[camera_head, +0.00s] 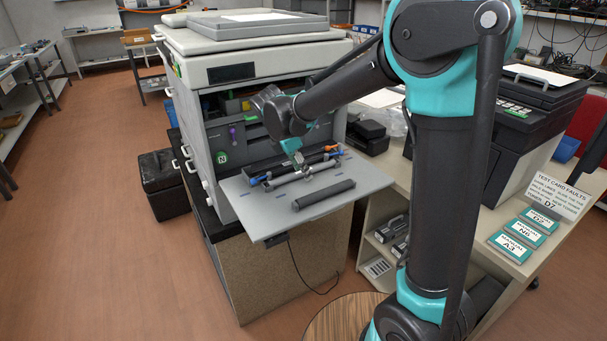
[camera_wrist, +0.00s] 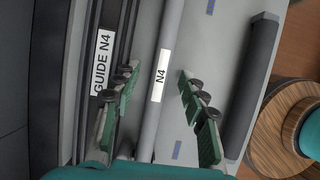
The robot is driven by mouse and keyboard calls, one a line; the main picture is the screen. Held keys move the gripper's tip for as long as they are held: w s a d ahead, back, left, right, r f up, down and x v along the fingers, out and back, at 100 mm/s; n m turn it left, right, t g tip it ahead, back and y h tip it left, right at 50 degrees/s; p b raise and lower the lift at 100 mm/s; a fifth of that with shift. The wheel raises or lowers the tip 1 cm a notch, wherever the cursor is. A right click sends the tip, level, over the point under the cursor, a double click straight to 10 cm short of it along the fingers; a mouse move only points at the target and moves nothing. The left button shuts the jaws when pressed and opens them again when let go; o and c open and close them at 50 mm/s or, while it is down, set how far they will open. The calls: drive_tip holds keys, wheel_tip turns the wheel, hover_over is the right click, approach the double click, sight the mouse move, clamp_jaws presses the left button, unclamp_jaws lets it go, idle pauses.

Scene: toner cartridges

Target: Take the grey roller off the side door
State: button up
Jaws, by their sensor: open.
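The side door (camera_head: 262,222) is a flat grey panel folded down from the copier. A light grey roller (camera_head: 318,169) lies along it; in the wrist view this roller (camera_wrist: 150,125) carries a white label "N4". A thicker dark grey roller (camera_head: 323,194) lies nearer the door's outer edge, also at the right of the wrist view (camera_wrist: 252,85). My gripper (camera_head: 297,160) is over the door. In the wrist view its green-padded fingers (camera_wrist: 158,78) are open, one on each side of the light grey roller, with gaps visible. Whether the fingertips reach down to door level is unclear.
A dark bar labelled "GUIDE N4" (camera_wrist: 103,62) runs beside the light roller, on the copier side. Blue (camera_head: 256,180) and orange (camera_head: 331,156) parts sit at the bar's ends. The copier (camera_head: 235,75) stands behind; a bench with manuals (camera_head: 517,232) is at right.

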clamp_jaws()
drive_tip(key=shift+r, duration=0.15)
